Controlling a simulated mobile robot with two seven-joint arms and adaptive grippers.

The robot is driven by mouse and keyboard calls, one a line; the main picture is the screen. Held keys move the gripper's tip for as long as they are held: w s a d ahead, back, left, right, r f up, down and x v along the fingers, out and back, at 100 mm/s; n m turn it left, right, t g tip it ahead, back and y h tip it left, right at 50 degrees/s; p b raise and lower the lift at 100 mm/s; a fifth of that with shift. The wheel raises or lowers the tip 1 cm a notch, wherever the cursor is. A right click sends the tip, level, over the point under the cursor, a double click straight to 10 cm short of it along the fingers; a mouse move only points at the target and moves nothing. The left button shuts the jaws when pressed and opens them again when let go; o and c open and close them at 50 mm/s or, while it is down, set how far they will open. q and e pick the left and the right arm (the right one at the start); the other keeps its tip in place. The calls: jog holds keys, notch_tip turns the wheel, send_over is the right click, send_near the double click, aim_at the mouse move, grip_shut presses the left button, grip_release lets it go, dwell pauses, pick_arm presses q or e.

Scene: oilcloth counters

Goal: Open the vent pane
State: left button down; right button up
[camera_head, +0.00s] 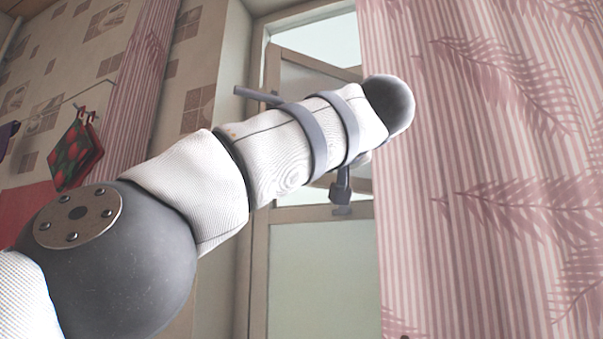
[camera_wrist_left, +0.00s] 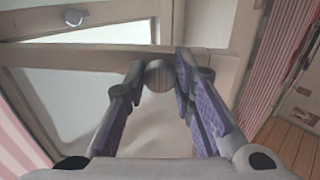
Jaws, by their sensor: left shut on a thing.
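The window's upper vent pane (camera_head: 302,82) shows behind my left arm in the head view, its wooden frame slanting within the opening, so it stands ajar. Its pale wooden rail also crosses the left wrist view (camera_wrist_left: 90,54). My left gripper (camera_wrist_left: 158,77) is shut on a round, grey-brown knob (camera_wrist_left: 158,72) that lies between its purple-padded fingertips, against the rail. In the head view my left arm reaches up across the window, and its wrist hides the gripping point. A small metal handle (camera_wrist_left: 74,18) sits on a wooden bar at the upper left of the wrist view.
A pink striped curtain (camera_head: 490,170) hangs close to the right of my wrist. Another curtain strip (camera_head: 135,85) hangs at the left. A red patterned potholder (camera_head: 75,150) hangs on the wall. The lower window pane (camera_head: 320,270) is below my arm.

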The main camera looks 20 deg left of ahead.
pick_arm(q)
jog(key=shift+s+d, duration=0.35)
jog(key=shift+d, duration=0.4)
jog(key=shift+s+d, duration=0.3)
jog(key=shift+d, duration=0.45)
pick_arm(e)
jog(key=shift+s+d, duration=0.3)
jog(key=shift+d, duration=0.05)
pick_arm(q)
jog(key=c, duration=1.7)
grip_release()
jog(key=o, duration=0.4)
jog(key=shift+w+d+f, duration=0.1)
jog(key=shift+w+d, duration=0.05)
jog(key=shift+c, duration=0.2)
